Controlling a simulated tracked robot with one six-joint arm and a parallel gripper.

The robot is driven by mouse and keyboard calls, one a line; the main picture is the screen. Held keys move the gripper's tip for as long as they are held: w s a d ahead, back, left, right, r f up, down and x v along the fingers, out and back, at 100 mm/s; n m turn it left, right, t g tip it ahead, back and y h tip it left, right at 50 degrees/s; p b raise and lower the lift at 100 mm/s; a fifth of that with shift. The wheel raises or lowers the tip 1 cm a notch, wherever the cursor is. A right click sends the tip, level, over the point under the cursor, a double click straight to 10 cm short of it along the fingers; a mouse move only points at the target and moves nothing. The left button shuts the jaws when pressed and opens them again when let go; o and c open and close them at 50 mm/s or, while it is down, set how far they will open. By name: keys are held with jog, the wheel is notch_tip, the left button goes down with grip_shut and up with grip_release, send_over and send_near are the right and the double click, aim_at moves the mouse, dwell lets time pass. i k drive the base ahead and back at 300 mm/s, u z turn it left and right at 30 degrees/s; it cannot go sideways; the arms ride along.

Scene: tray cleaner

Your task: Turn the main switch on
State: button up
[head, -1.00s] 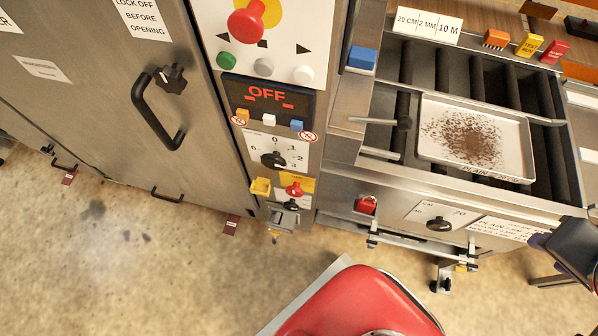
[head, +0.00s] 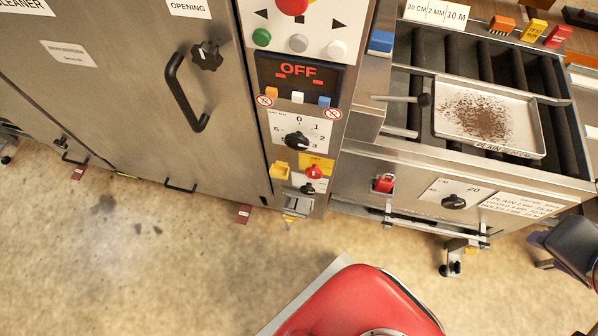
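A red rotary switch (head: 313,171) sits on a yellow plate (head: 318,160) low on the control column. Its small markings are too small to read, so its position is unclear. A black knob (head: 308,188) is just below it. The display (head: 298,72) above reads OFF in red.
A closed steel door with a handle (head: 186,92) is left. A dirty tray (head: 440,122) lies on rollers at right. The floor (head: 150,250) in front is mostly clear.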

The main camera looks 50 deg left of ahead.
aim_at(313, 173)
jog(key=k, duration=1.8)
jog(key=u, duration=1.6)
jog(key=i, duration=1)
jog(key=u, duration=0.05)
